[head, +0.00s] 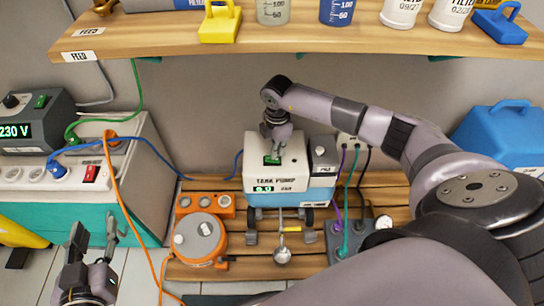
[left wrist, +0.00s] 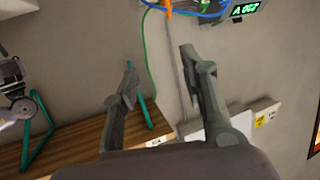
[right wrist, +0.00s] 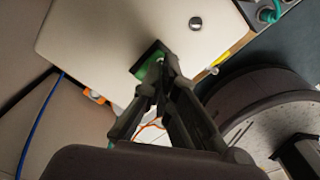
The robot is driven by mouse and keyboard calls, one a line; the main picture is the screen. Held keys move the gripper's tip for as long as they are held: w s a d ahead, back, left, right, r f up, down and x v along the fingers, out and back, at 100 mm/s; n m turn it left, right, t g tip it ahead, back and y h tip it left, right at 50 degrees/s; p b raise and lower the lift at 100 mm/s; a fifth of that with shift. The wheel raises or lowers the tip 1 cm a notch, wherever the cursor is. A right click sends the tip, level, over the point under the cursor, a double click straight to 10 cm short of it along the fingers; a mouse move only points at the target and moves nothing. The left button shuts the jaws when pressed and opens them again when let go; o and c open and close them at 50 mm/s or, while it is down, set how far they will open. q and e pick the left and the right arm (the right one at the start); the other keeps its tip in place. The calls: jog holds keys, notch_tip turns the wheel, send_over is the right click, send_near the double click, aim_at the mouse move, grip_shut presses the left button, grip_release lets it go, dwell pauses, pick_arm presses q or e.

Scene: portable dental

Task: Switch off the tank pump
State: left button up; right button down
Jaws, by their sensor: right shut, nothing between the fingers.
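The tank pump (head: 265,184) is a white and blue box labelled "TANK PUMP" on the slatted wooden bench. A green switch (head: 272,159) sits in a dark frame on its top face. In the right wrist view the green switch (right wrist: 150,68) shows right at my fingertips. My right gripper (head: 274,150) is shut and empty, pointing down at the switch; contact is hard to tell. In the right wrist view its fingertips (right wrist: 163,82) partly cover the switch. My left gripper (head: 95,240) is open and empty at the lower left, away from the pump; its fingers (left wrist: 160,80) are spread.
An orange round device (head: 200,240) stands left of the pump, and a grey socket block (head: 350,238) with cables to its right. A 230 V unit (head: 35,125) and power strip with a red switch (head: 90,173) are at left. A wooden shelf (head: 300,40) hangs above.

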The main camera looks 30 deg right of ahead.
jog(key=shift+r+p, duration=0.5)
jog(key=shift+r, duration=0.15)
jog(key=shift+r+p, duration=0.55)
jog(key=shift+p, duration=0.05)
jog(key=shift+r+p, duration=0.55)
jog(key=shift+r, duration=0.05)
pick_arm(q)
jog(key=s+a+f+g+y, duration=0.1)
jog(key=s+a+f+g, duration=0.2)
jog(key=s+f+g, duration=0.2)
jog(key=s+a+f+g+y+p, duration=0.1)
jog(key=s+f+g, duration=0.4)
jog(key=s, duration=0.6)
jog(key=shift+a+f+n+g+y, duration=0.3)
jog(key=shift+a+f+g+y, duration=0.15)
jog(key=shift+a, duration=0.5)
pick_arm(e)
jog(key=shift+r, duration=0.65)
